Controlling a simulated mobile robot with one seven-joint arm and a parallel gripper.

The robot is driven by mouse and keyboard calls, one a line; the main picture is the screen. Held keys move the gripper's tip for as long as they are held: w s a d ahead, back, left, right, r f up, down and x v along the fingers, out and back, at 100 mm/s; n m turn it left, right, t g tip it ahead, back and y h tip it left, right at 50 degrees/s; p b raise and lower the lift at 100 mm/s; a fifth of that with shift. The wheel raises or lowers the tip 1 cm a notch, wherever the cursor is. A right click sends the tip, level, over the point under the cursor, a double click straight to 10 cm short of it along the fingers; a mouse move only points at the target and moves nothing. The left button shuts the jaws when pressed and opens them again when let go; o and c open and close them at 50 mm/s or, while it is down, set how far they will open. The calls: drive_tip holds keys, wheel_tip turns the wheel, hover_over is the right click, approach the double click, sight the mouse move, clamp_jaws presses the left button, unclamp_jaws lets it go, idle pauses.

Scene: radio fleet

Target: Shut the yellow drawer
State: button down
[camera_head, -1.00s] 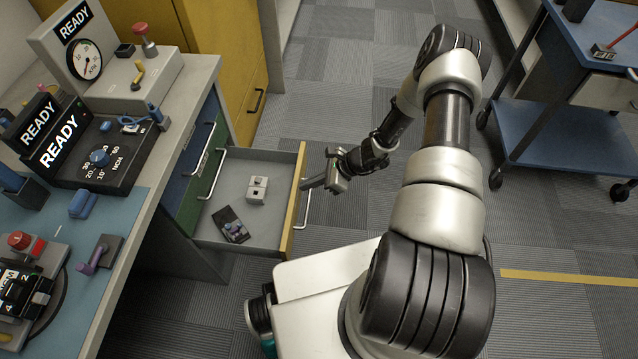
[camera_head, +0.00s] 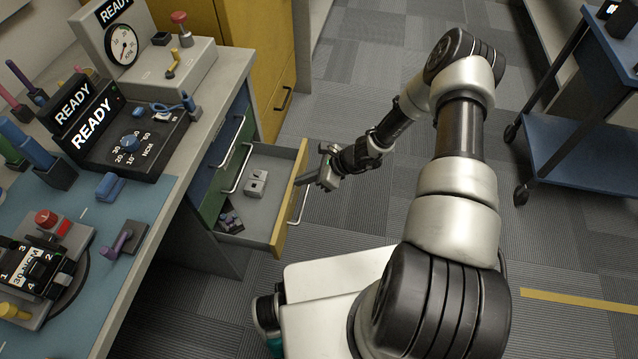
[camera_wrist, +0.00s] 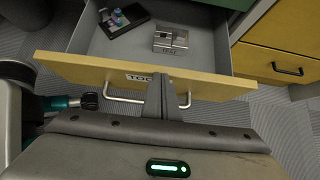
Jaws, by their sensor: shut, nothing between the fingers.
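The yellow drawer (camera_head: 289,205) stands partly open from the workbench, below the green and blue drawers. Its yellow front with a metal bar handle also shows in the wrist view (camera_wrist: 95,72). Inside it lie a small grey block (camera_head: 256,183) and a dark device (camera_head: 229,218), partly hidden by the bench side in the head view. My gripper (camera_head: 304,181) is shut and empty. Its fingertips (camera_wrist: 158,82) are at the outer face of the yellow front, near the middle of the handle, and appear to touch it.
The workbench (camera_head: 192,130) with gauges and devices stands at left. A yellow cabinet (camera_head: 265,75) is beyond the drawer. A blue cart (camera_head: 580,150) stands at right. The floor between is clear.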

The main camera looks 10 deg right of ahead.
drive_tip(key=w+a+b, duration=0.3)
drive_tip(key=w+a, duration=0.2)
drive_tip(key=a, duration=0.8)
drive_tip(key=shift+w, duration=0.2)
